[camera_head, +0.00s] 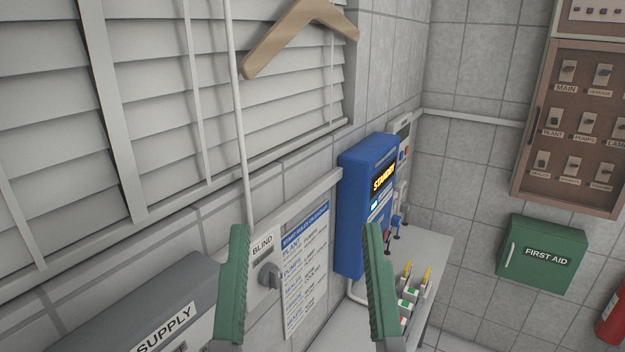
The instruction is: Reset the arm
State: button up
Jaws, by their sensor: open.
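My gripper (303,285) shows at the bottom middle of the view as two green ribbed fingers, wide apart and with nothing between them. Behind the gap between the fingers are a blind switch (268,278) with a dark knob and a printed list of rules (305,268) on the wall. The fingers appear clear of the wall things, but how far off they are I cannot tell. The rest of my arm is out of view.
A grey SUPPLY box (125,315) is lower left. A wooden hanger (290,38) hangs before the blinds (160,110). A first aid box (541,258) and switch panel (578,130) are right.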

notch_tip(320, 180, up, 18)
jog(key=p, duration=1.6)
jog(key=shift+s+f+p, duration=0.25)
jog(key=shift+s+p, duration=0.05)
jog(key=shift+f, duration=0.1)
